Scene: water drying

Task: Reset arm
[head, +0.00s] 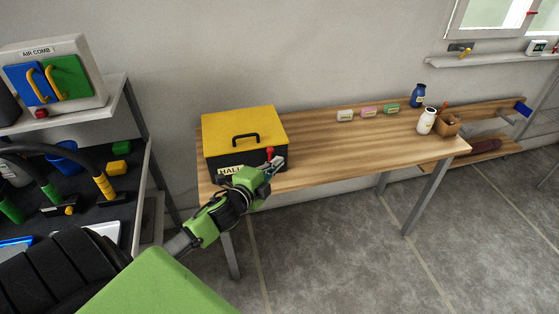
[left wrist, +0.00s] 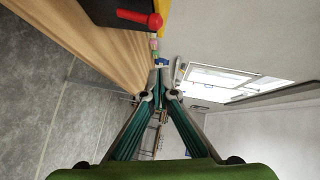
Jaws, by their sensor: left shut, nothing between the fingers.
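My left gripper (head: 273,168) is shut and empty, at the front right corner of a box with a yellow lid (head: 245,122) and a black body. In the left wrist view the fingers (left wrist: 160,92) meet at their tips. A red handle-like part (left wrist: 140,18) shows just beyond them at upper left, on the dark box side. The same red part (head: 269,154) is right above the fingertips in the head view. The box front carries a label, partly hidden by my gripper. My right gripper is not in view.
The box stands on the left end of a wooden table (head: 330,163). Several small blocks, a blue bottle (head: 418,95), a white bottle (head: 427,121) and a brown holder (head: 447,125) are at its right. The table's middle is clear.

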